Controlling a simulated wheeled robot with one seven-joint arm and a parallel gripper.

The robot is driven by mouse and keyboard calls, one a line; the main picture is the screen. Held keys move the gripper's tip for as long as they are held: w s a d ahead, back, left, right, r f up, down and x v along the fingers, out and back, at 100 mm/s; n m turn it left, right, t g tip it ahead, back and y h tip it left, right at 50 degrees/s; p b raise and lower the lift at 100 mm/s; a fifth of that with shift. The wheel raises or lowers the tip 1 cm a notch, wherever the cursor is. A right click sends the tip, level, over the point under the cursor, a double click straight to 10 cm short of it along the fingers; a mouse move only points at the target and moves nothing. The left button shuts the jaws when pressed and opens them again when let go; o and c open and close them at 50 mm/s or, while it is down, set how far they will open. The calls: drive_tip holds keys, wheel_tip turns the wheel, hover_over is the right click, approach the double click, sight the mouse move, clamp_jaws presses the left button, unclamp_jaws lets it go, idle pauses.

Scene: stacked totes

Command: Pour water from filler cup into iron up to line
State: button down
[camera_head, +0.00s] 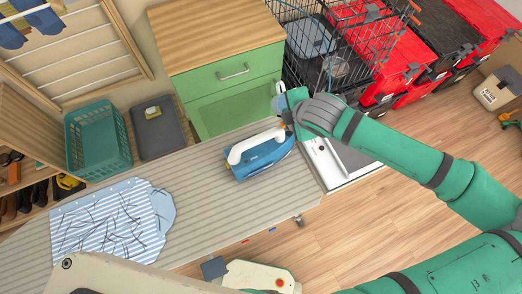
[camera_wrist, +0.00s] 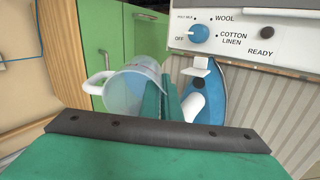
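The iron (camera_head: 262,158), blue with a white handle, sits on the striped ironing board (camera_head: 215,215), near the board's right end. It also shows in the wrist view (camera_wrist: 207,90), just right of my fingers. My gripper (camera_head: 290,108) is above and beside the iron. In the wrist view my gripper (camera_wrist: 163,95) is shut on the filler cup (camera_wrist: 125,92), a clear cup with a white handle. The cup looks tilted there. In the head view the cup (camera_head: 279,101) is mostly hidden by my gripper. The water level and the fill line cannot be made out.
A green cabinet (camera_head: 226,98) with a wooden top stands behind the board. A white panel with a blue knob (camera_wrist: 197,33) is close by. A striped shirt (camera_head: 110,222) lies on the board's left part. A teal basket (camera_head: 97,140) and stacked red totes (camera_head: 405,62) are farther back.

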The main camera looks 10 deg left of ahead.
drive_tip(key=shift+s+d+r+g+h, duration=0.15)
drive_tip(key=shift+r+g+h, duration=0.3)
drive_tip(key=shift+r+g, duration=0.35)
drive_tip(key=shift+s+d+r+g+h, duration=0.1)
drive_tip(key=shift+s+r+g+h, duration=0.1)
drive_tip(key=shift+r+g+h, duration=0.55)
drive_tip(key=shift+s+d+r+g+h, duration=0.15)
drive_tip(key=shift+r+g, duration=0.4)
drive_tip(key=shift+r, duration=0.55)
drive_tip(key=shift+s+d, duration=0.1)
drive_tip(key=shift+d, duration=0.05)
drive_tip(key=shift+s+a+r+g+h, duration=0.15)
drive_tip(key=shift+a+r+g+h, duration=0.1)
drive_tip(key=shift+g, duration=0.15)
drive_tip(key=shift+s+d+r+g, duration=0.25)
drive_tip(key=shift+g, duration=0.15)
drive_tip(key=shift+h, duration=0.3)
drive_tip(key=shift+r, duration=0.1)
drive_tip(key=shift+w+r, duration=0.1)
drive_tip(key=shift+r, duration=1.8)
